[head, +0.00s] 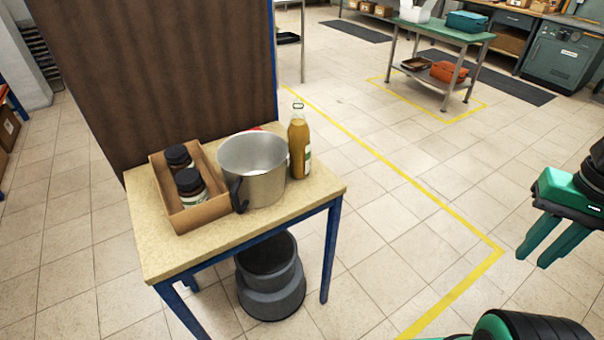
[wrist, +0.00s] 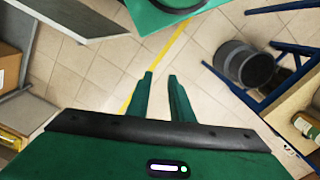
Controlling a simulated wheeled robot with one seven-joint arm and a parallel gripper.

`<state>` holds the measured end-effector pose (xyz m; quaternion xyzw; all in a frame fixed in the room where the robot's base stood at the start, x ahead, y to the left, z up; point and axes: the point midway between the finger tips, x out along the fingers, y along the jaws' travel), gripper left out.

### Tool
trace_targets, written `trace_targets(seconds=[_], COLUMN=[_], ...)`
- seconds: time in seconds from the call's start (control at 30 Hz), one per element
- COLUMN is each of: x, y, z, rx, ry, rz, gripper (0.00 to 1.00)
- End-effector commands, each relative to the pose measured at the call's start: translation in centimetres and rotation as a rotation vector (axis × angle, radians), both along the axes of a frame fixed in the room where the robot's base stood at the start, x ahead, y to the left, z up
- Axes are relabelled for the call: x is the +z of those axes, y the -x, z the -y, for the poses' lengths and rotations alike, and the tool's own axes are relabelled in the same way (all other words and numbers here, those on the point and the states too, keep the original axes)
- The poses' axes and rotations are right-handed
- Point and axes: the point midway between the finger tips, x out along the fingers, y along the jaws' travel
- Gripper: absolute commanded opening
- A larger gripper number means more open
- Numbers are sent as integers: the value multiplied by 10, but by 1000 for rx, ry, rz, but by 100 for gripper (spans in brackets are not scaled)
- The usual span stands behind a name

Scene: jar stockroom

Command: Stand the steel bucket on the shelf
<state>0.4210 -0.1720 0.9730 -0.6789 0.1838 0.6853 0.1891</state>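A steel bucket (head: 262,180), a wide open-topped metal vessel with a black handle on its near left side, stands upright on the small wood-topped table (head: 250,222). It is between a cardboard tray and a bottle. I cannot tell which surface is the shelf; a brown panel (head: 160,75) rises behind the table. My gripper (head: 534,260) is at the right of the head view, well away from the bucket, with a gap between its fingers. In the wrist view my gripper (wrist: 160,76) is open and empty above the floor. The bucket cannot be made out there.
The cardboard tray (head: 205,214) holds two dark jars (head: 190,187). An amber bottle (head: 299,145) stands close right of the bucket. A dark grey round step stool (head: 272,295) is under the table. A green-topped trolley (head: 440,30) stands farther back. Tiled floor right of the table is clear.

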Motion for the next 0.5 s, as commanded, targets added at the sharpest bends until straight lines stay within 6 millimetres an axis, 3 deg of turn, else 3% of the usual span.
trace_targets(seconds=[0.17, 0.37, 0.5], x=[-16, -53, -82], y=[-29, -76, -103], z=[0, -33, -65], rx=[201, 578, 832], ry=[-7, -66, -141], rz=[-18, -19, 3], gripper=[20, 20, 20])
